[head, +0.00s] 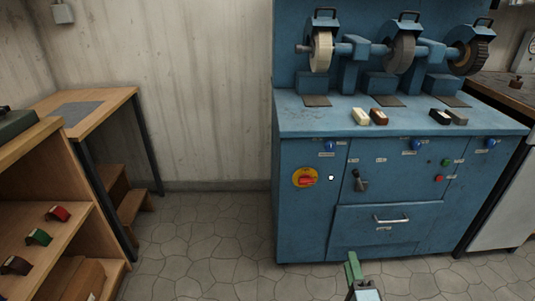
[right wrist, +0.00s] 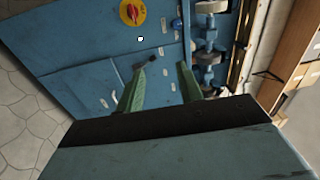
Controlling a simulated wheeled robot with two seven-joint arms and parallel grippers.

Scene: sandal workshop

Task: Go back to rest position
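My right gripper (head: 354,267) shows at the bottom edge of the head view, in front of the blue machine, with one green finger clearly visible. In the right wrist view both green fingers of the right gripper (right wrist: 160,80) stand apart with nothing between them. Beyond them is the blue machine's front. My left gripper is in neither view.
The blue grinding machine (head: 300,215) carries several wheels, blocks on its ledge, a red-yellow switch (head: 306,178) and a drawer (head: 388,224). Stone floor (head: 195,235) between is clear.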

